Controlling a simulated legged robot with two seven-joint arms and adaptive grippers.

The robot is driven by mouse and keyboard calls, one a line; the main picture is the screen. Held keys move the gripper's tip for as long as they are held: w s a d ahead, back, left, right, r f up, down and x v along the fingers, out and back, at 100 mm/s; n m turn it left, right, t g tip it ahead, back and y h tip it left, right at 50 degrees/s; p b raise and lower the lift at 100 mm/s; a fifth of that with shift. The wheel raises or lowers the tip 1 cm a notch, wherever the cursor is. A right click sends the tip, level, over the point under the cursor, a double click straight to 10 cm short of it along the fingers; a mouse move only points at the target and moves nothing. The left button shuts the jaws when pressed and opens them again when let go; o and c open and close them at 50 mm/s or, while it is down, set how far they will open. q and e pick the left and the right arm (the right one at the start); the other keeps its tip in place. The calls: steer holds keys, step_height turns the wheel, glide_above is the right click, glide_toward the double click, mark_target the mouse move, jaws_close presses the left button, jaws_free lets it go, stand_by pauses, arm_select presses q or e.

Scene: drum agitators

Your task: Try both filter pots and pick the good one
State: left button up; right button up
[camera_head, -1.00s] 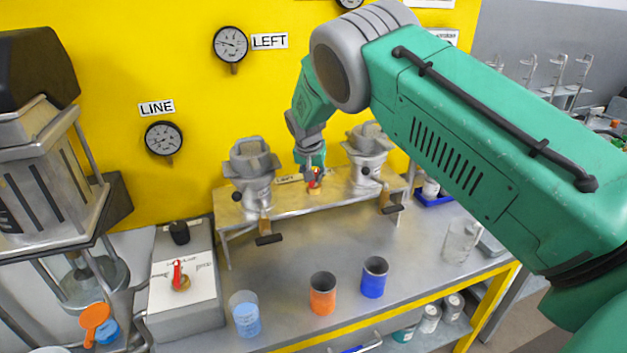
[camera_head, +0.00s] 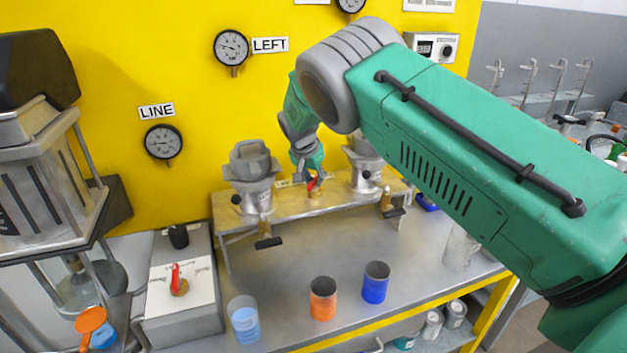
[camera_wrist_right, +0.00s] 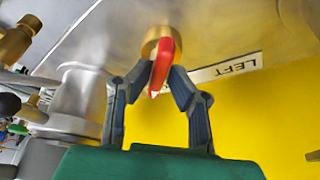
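The left filter pot (camera_head: 252,165) and the right filter pot (camera_head: 366,165) are grey metal, upright on a shelf. A valve with a red handle (camera_head: 313,184) sits between them, by the LEFT label. My right gripper (camera_head: 311,180) is at this handle. In the right wrist view, the fingertips (camera_wrist_right: 160,72) close in on both sides of the red handle (camera_wrist_right: 163,66), below a brass hub. The gripper looks shut on it. A grey metal pot body (camera_wrist_right: 78,95) stands left of the fingers there. My left gripper is not in view.
A clear cup with blue liquid (camera_head: 244,320), an orange cup (camera_head: 323,298) and a blue cup (camera_head: 376,282) stand on the bench (camera_head: 300,250). A box with a red lever (camera_head: 177,280) stands left. Gauges hang on the yellow wall (camera_head: 100,40).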

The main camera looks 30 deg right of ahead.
steer(key=shift+o, duration=0.7)
steer(key=shift+w, duration=0.1)
steer(key=shift+a+r, duration=0.1)
steer(key=shift+r, duration=0.1)
steer(key=v, duration=1.1)
steer(key=shift+r, duration=0.2)
